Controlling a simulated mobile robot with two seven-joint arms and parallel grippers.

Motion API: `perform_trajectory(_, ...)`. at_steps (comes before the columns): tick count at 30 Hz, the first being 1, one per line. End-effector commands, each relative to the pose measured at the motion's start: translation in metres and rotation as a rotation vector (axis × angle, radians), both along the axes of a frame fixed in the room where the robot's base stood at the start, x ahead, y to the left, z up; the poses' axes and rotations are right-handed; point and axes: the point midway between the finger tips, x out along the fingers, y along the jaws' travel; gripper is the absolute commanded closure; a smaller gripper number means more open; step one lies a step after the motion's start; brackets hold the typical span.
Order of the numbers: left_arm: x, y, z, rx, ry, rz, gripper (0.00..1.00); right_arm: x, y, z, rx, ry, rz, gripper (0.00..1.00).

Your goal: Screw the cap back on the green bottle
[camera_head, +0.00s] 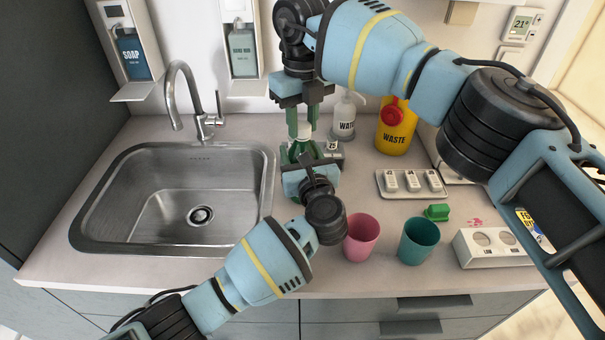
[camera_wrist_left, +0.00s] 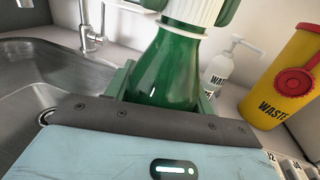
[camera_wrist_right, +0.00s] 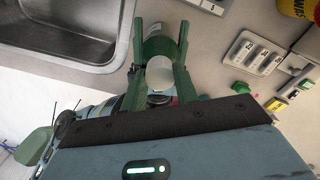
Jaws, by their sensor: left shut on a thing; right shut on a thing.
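The green bottle (camera_head: 301,151) stands upright on the counter right of the sink, and its body fills the middle of the left wrist view (camera_wrist_left: 165,65). My left gripper (camera_head: 308,163) is shut around its body from the front and hides its lower part. The white ribbed cap (camera_wrist_left: 197,10) is at the bottle's mouth; it shows small in the head view (camera_head: 304,132). My right gripper (camera_head: 303,122) points down from above and is shut on the cap. In the right wrist view a pale round top (camera_wrist_right: 160,74) shows between the green fingers. The cap's threads are hidden.
The sink (camera_head: 130,230) and faucet (camera_head: 178,95) lie left. Behind stand a white pump bottle (camera_head: 344,118) and yellow waste container (camera_head: 396,128). Right and front are a pill tray (camera_head: 408,194), a pink cup (camera_head: 361,238), a teal cup (camera_head: 418,241) and a white box (camera_head: 490,258).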

Motion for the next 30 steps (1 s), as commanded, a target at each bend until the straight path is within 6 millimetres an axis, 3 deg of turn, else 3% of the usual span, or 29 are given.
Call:
perform_trajectory(21, 0.0000, 0.0003, -0.0001, -0.001, 0.000, 0.001, 1.00, 0.0003, -0.0006, -0.0006, 0.000, -0.001, -1.154, 0.98)
perform_trajectory(24, 0.0000, 0.0003, -0.0001, -0.001, 0.000, 0.001, 1.00, 0.0003, -0.0006, -0.0007, 0.000, -0.001, -1.259, 0.98)
perform_trajectory(28, 0.0000, 0.0003, -0.0001, -0.001, 0.000, 0.001, 1.00, 0.0003, -0.0006, -0.0007, 0.000, -0.001, -1.250, 0.98)
perform_trajectory(29, 0.0000, 0.0003, -0.0001, -0.001, 0.000, 0.001, 1.00, 0.0003, -0.0006, -0.0007, 0.000, -0.001, -1.250, 0.68)
perform_trajectory(30, 0.0000, 0.0003, -0.0001, -0.001, 0.000, 0.001, 1.00, 0.0002, -0.0006, -0.0008, 0.000, -0.001, -1.249, 0.63)
